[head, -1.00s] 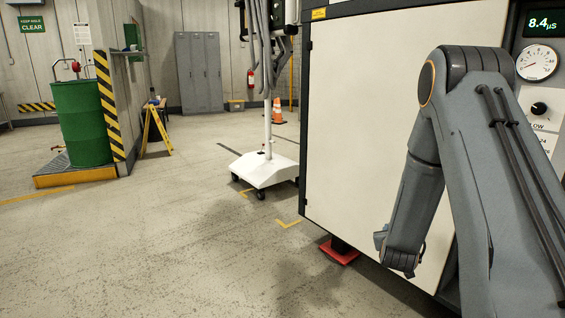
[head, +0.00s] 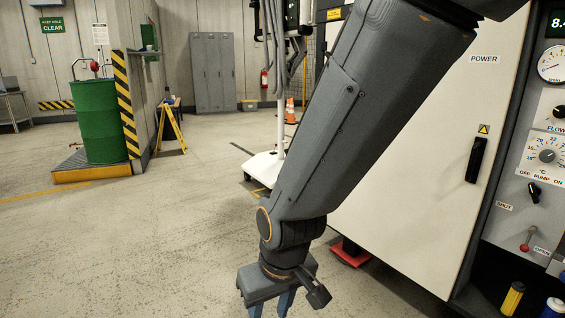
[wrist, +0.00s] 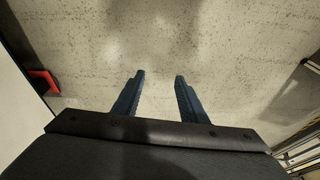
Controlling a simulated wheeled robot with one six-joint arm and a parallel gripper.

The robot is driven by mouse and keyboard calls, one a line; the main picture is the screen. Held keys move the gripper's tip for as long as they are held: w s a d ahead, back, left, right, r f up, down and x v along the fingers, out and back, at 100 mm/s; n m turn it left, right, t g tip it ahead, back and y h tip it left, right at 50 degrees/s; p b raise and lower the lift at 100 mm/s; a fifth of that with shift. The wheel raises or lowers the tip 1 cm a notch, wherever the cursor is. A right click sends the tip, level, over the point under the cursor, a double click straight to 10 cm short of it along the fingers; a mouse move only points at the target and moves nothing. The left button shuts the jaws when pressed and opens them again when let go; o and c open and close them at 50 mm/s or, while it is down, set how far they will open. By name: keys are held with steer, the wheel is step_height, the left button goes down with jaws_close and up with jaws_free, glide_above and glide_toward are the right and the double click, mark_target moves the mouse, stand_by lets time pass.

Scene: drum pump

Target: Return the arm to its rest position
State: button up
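My gripper (head: 270,305) hangs at the lower middle of the head view, at the end of my arm, pointing down over bare concrete floor. Its fingertips are cut off by the bottom edge there. In the wrist view my gripper (wrist: 160,80) shows two blue fingers apart with only floor between them, so it is open and empty. My arm slants from the top right down to the lower middle and hides part of the white cabinet (head: 410,150). No part of the arm is seen touching the cabinet.
The cabinet has a black handle (head: 476,160) and a control panel (head: 520,190) at right. A red foot pad (head: 350,254) is under it and also shows in the wrist view (wrist: 44,82). A green drum (head: 97,120) stands far left. The floor (head: 120,240) at left is clear.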

steer(key=s+r+n+g+h, duration=0.1)
steer(key=s+r+g, duration=0.1)
steer(key=s, duration=0.9)
steer(key=d+r+m+p, duration=0.3)
steer(key=d+r+p, duration=0.8)
steer(key=r+p, duration=0.2)
steer(key=d+r+m+p, duration=0.3)
steer(key=d+r+p, duration=0.7)
steer(key=r+p, duration=0.4)
steer(key=shift+w+d+m+h+p, duration=0.3)
steer(key=shift+d+m+p, duration=0.1)
steer(key=shift+p, duration=0.25)
steer(key=shift+r, duration=0.1)
